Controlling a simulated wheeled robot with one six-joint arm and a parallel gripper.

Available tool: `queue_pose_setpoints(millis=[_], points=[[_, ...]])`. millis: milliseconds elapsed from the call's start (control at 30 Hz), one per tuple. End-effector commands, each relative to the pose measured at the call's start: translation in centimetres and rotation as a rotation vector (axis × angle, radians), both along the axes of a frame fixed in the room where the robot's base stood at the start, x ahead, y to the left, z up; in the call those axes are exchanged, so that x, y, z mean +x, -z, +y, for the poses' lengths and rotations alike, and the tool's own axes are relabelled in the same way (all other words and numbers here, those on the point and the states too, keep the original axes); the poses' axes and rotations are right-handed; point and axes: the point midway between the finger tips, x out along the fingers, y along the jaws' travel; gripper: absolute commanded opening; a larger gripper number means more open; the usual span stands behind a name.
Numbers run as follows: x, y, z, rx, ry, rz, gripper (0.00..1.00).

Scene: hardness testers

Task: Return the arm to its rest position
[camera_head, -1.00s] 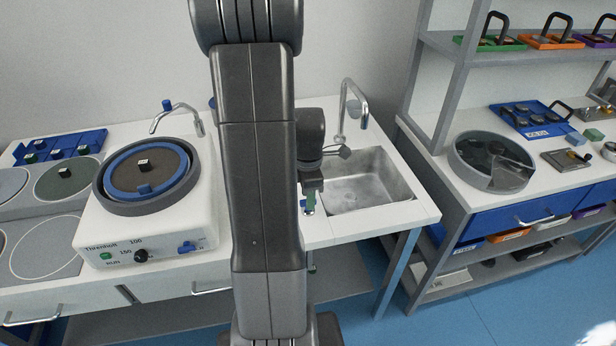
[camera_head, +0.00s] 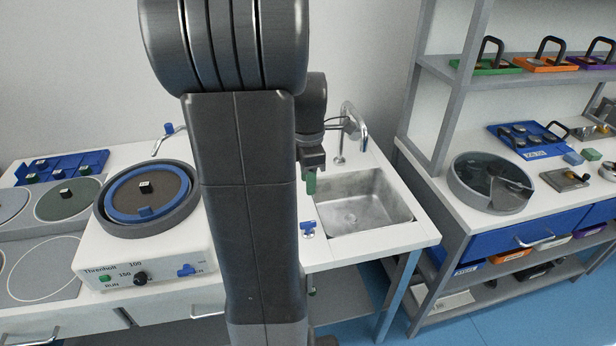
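My arm stands upright in the middle of the head view and covers much of the bench behind it. My gripper (camera_head: 311,182) hangs pointing down beside the left edge of the sink, above the white worktop.
A steel sink (camera_head: 362,212) with a tap (camera_head: 357,128) lies right of my gripper. A small blue-topped item (camera_head: 308,228) is on the worktop. A polishing machine (camera_head: 150,235) stands left of my arm. A grey-framed shelf unit (camera_head: 455,105) stands at the right.

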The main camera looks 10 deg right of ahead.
Motion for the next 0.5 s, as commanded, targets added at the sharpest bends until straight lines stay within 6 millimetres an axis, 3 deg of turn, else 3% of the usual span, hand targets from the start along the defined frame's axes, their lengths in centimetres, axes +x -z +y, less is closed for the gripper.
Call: queue_pose_setpoints(millis=[300,500], points=[[0.0,0.3,0.0,0.0,0.0,0.001,0.35],[0.0,2.5,0.0,0.001,0.0,0.004,0.35]])
